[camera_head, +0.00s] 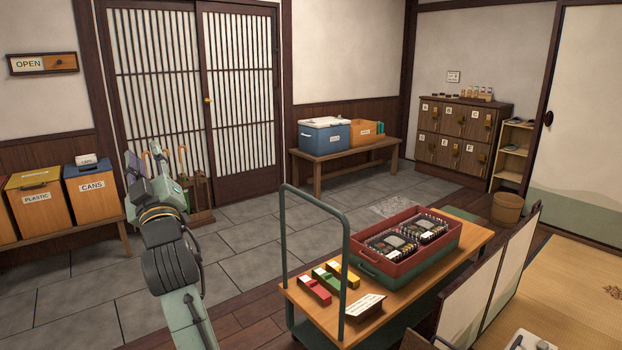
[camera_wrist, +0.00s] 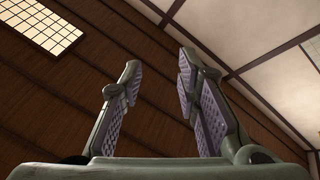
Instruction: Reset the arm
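My arm rises from the bottom of the head view, left of the cart, with my gripper (camera_head: 149,160) at its upper end in front of the sliding lattice door. In the wrist view, the two fingers of my gripper (camera_wrist: 158,85) stand apart with a clear gap between their ridged pads. Nothing is between them. The wrist camera faces up at a dark wooden ceiling and pale panels.
A wooden cart (camera_head: 408,316) with a green handle holds a red tray (camera_head: 368,257) of boxed food. Sorting bins (camera_head: 92,192) stand at left, beside an umbrella stand (camera_head: 200,200). A bench (camera_head: 330,160) carries a blue cooler (camera_head: 324,137). The grey floor between is clear.

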